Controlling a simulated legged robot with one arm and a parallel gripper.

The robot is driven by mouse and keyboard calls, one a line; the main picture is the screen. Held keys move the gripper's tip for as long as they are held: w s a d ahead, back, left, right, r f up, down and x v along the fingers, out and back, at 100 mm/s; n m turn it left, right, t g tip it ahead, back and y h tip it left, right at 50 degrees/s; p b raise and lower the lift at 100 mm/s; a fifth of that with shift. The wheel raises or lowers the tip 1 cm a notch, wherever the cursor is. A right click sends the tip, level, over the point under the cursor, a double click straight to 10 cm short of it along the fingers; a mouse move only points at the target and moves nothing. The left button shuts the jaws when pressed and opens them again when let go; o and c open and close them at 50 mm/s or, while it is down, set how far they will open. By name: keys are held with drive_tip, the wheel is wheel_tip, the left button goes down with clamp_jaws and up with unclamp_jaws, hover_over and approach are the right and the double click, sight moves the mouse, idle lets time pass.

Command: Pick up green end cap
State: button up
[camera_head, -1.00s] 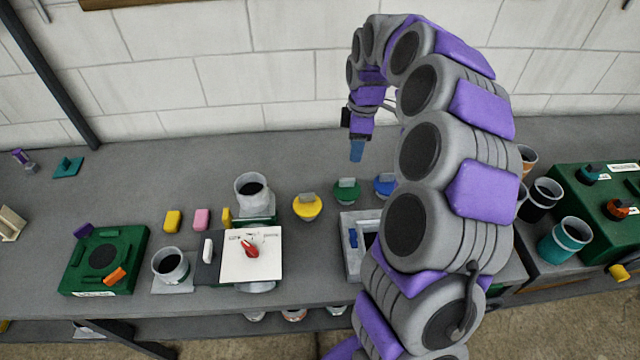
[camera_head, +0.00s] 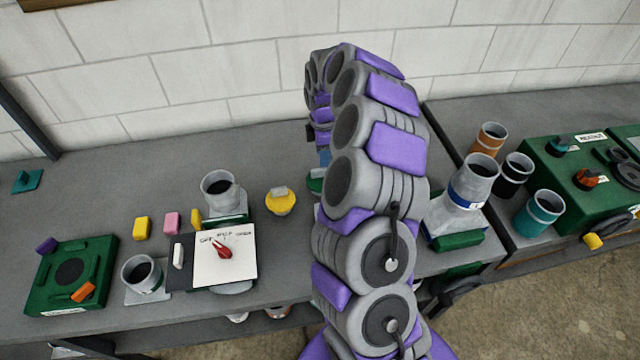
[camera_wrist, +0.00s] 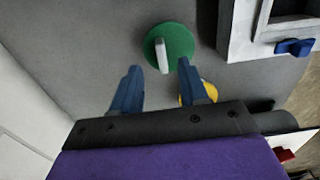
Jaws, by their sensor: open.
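The green end cap (camera_wrist: 178,40) is a round disc with a pale grey upright tab, lying on the grey bench in the wrist view. In the head view only a sliver of the green end cap (camera_head: 316,185) shows beside my arm. My gripper (camera_wrist: 157,82) is open and empty, with its two blue fingers pointing toward the cap. The tab lies ahead of the gap between the fingertips. In the head view my gripper (camera_head: 324,158) is mostly hidden by my arm, above the cap.
A yellow end cap (camera_head: 280,203) sits left of the green one and partly shows behind a finger in the wrist view. A grey tray-like fixture (camera_wrist: 237,35) with a blue knob (camera_wrist: 294,47) stands beside the green cap. Several cups and a green box (camera_head: 590,165) stand at right.

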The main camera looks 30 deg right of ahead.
sight(319, 169)
wheel_tip(319, 169, down, 2)
drive_tip(key=shift+d+f, duration=0.1)
drive_tip(key=shift+f, duration=0.05)
drive_tip(key=shift+a+f+b, duration=0.3)
drive_tip(key=shift+a+f, duration=0.1)
drive_tip(key=shift+f, duration=0.1)
drive_tip(key=f, duration=0.1)
drive_tip(key=f+b, duration=0.1)
drive_tip(key=f, duration=0.1)
drive_tip(key=shift+w+a+f, duration=0.1)
drive_tip(key=shift+a+f, duration=0.15)
drive_tip(key=shift+a, duration=0.15)
drive_tip(key=shift+f, duration=0.25)
drive_tip(key=shift+d, duration=0.25)
drive_tip(key=shift+c, duration=0.2)
drive_tip(key=shift+a, duration=0.1)
clamp_jaws()
